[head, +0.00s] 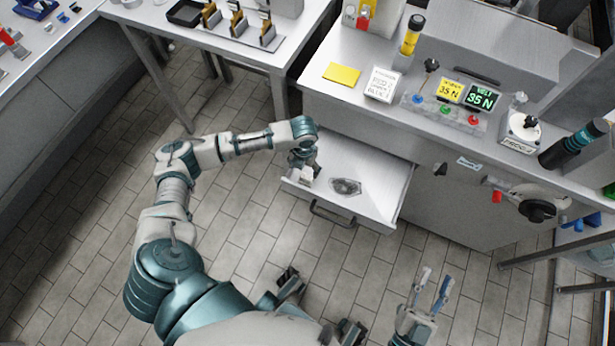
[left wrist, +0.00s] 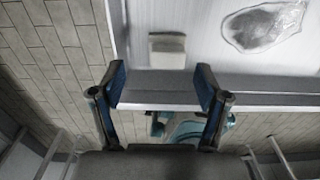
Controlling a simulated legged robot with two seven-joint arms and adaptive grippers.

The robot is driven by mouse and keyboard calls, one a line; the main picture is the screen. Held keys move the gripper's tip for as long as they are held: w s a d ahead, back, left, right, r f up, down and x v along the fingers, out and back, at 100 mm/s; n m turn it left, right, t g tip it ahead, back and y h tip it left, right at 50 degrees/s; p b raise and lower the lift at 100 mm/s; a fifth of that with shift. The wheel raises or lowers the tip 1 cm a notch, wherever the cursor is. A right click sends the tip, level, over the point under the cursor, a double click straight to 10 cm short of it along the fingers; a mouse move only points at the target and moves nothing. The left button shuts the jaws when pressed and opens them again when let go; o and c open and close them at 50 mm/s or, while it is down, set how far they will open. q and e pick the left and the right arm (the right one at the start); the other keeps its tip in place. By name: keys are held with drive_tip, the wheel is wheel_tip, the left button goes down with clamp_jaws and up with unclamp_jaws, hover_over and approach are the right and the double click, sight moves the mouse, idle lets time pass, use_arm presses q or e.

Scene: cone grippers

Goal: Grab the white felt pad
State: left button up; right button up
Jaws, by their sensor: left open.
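A small white pad (left wrist: 167,50) lies in the open drawer (head: 376,205), near its left front corner. In the left wrist view it shows just beyond and between my left fingertips, clear of both. My left gripper (head: 302,165) is over the drawer's left side. In the left wrist view its blue-tipped fingers (left wrist: 162,84) are spread with nothing between them. In the head view the gripper partly covers the pad's place. My right gripper (head: 436,276) is open and empty over the floor, right of the drawer.
A clear crumpled bag (head: 345,187) lies in the drawer, right of the pad. The drawer's front wall and handle (head: 332,215) stand close to my left gripper. The bench above holds a yellow pad (head: 341,74), a white label block (head: 382,84) and a control panel (head: 445,110).

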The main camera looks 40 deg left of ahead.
sight(307, 176)
use_arm(q)
drive_tip(key=shift+d+f, duration=0.3)
drive_tip(key=shift+f, duration=0.1)
drive_tip(key=f, duration=0.1)
drive_tip(key=f+b, duration=0.2)
drive_tip(key=f, duration=0.1)
drive_tip(key=shift+s+d, duration=0.1)
drive_tip(key=shift+d, duration=0.2)
drive_tip(key=shift+a+f, duration=0.1)
drive_tip(key=shift+f, duration=0.05)
drive_tip(key=shift+a, duration=0.2)
drive_tip(key=shift+d, duration=0.3)
drive_tip(key=c, duration=1.1)
use_arm(e)
drive_tip(key=s+r+t, duration=0.1)
drive_tip(key=s+d+r+t, duration=0.1)
drive_tip(key=t, duration=0.1)
drive_tip(key=s+r+m+t, duration=0.1)
drive_tip(key=r, duration=0.1)
drive_tip(key=shift+s+d+t, duration=0.25)
drive_tip(key=shift+s+t, duration=0.15)
